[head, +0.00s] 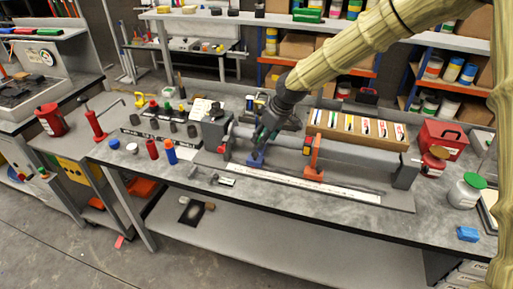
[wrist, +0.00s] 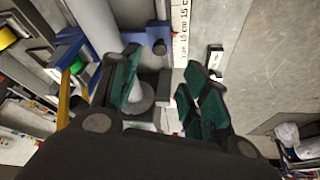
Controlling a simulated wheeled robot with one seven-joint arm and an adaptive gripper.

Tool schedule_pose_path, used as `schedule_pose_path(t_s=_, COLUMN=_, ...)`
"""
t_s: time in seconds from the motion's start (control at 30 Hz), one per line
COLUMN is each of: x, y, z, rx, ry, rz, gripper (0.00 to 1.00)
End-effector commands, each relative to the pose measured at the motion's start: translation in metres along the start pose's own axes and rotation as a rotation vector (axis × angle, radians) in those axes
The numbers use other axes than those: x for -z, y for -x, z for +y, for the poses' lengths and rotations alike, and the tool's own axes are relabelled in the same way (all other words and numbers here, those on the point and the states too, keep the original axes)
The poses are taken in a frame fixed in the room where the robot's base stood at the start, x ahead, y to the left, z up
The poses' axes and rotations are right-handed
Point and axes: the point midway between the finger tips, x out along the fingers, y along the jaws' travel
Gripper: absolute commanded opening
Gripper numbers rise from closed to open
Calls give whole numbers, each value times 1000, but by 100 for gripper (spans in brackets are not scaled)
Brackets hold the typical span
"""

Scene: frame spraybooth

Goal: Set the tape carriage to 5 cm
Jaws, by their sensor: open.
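A bench rig carries a long grey roller (head: 280,141) with a white centimetre scale (head: 330,188) along its front. A blue carriage (head: 255,160) sits toward the left end and an orange carriage (head: 314,168) farther right; no label shows which is the tape carriage. My gripper (head: 263,136) is over the blue carriage and hides part of it. In the wrist view, my gripper (wrist: 163,92) has its green-padded fingers apart. A blue part (wrist: 106,36) and the scale (wrist: 181,30), with 10 and 15 cm marks, lie beyond them. Contact with the carriage cannot be told.
A cardboard box of coloured cards (head: 357,130) stands behind the rig. Red and blue bottles (head: 170,152) stand at left. The bench front right of the scale is mostly clear, with a blue block (head: 467,234).

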Motion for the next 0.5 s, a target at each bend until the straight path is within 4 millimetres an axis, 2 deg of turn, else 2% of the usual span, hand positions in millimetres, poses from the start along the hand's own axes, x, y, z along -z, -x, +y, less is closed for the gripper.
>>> schedule_pose_path(t_s=0.5, x=0, y=-68, z=0, rx=2, ry=1, rz=-2, gripper=46)
